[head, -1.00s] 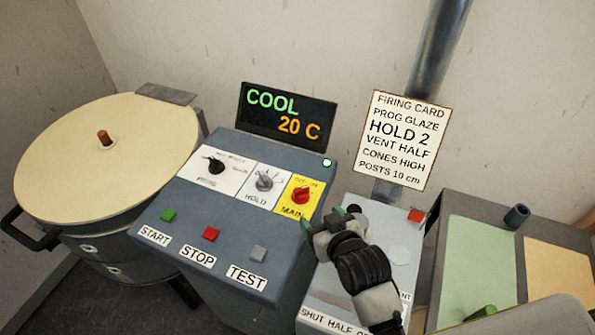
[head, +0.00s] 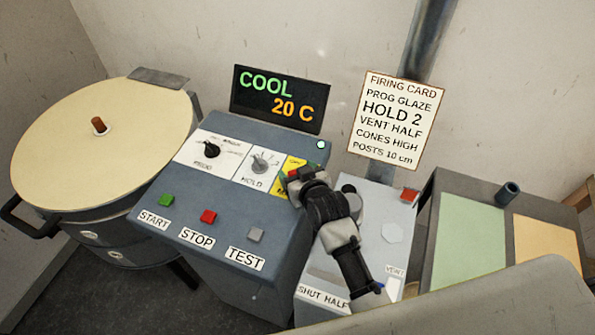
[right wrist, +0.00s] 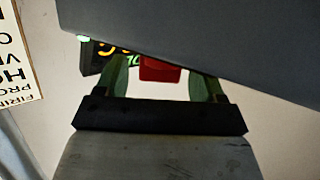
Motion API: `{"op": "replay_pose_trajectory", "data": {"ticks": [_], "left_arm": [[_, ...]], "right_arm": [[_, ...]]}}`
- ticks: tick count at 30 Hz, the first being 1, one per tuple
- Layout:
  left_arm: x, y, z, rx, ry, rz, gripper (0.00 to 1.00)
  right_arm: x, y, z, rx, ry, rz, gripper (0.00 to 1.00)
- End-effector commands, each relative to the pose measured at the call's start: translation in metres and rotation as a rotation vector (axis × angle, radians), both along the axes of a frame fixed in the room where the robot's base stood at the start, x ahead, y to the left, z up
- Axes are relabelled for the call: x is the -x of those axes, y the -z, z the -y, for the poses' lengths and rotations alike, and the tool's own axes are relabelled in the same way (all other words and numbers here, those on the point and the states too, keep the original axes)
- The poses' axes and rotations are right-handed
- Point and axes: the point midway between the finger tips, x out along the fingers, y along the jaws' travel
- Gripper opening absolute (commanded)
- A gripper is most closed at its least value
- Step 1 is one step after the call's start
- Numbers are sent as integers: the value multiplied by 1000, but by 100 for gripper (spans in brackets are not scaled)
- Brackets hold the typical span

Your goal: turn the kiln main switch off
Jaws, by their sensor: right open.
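The kiln main switch is a red knob on a yellow plate (head: 292,163) at the right end of the blue-grey control box. My right gripper (head: 288,179) is over this plate in the head view and hides most of the knob and its label. In the right wrist view the red knob (right wrist: 160,69) shows between the two green fingers, which stand apart with gaps on both sides. I cannot tell where the knob's pointer is. The display (head: 278,100) reads COOL 20 C. My left gripper is not in view.
The grey HOLD knob (head: 260,164) and a black knob (head: 210,150) are left of the main switch. START (head: 166,200), STOP (head: 208,216) and TEST (head: 255,234) buttons lie below. The vent box (head: 385,207) is at right. A round kiln (head: 70,160) stands at left.

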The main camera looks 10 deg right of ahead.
Motion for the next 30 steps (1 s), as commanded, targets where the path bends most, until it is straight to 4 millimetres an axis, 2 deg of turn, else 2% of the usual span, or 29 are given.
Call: {"op": "replay_pose_trajectory", "data": {"ticks": [8,17,30], "left_arm": [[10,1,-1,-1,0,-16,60],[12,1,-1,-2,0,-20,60],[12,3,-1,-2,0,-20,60]], "right_arm": [[-1,0,0,0,0,0,68],[-1,0,0,0,1,0,22],[-2,0,3,9,-94,3,22]]}}
